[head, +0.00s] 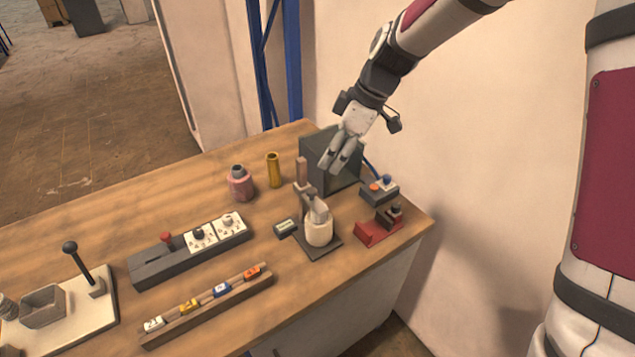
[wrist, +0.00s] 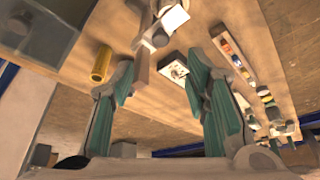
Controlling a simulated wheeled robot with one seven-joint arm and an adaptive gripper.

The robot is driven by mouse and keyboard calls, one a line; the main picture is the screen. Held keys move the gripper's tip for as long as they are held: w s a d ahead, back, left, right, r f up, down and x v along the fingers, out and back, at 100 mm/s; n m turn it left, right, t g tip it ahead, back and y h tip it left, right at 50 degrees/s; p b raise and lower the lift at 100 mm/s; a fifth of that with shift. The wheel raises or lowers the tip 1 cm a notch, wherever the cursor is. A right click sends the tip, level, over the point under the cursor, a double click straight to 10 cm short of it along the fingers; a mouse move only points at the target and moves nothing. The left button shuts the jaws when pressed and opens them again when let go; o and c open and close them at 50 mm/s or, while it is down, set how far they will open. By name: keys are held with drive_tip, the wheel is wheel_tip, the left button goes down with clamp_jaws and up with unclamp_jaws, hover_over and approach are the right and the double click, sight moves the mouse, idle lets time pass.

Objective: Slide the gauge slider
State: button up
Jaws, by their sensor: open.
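A long dark grey block (head: 150,268) lies on the bench, left of centre in the head view. A red knob (head: 167,239) stands on its left part, and two white dial plates (head: 200,235) sit toward its right end. It looks like the gauge slider, with the red knob as its handle. A white dial plate (wrist: 174,70) shows between my fingers in the wrist view; the red knob cannot be made out there. My gripper (head: 337,163) is open and empty, pointing down in front of the dark grey box, well right of the knob and apart from it.
A brass tube (head: 273,170) and pink bottle (head: 240,186) stand behind. A rack (head: 205,312) lies in front; a lever board (head: 100,290) is left.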

sight(312, 190)
drive_tip(key=p+x, duration=0.1)
drive_tip(key=x, duration=1)
drive_tip(key=shift+f+p, duration=0.2)
drive_tip(key=shift+p, duration=0.1)
drive_tip(key=shift+r, duration=0.1)
clamp_jaws()
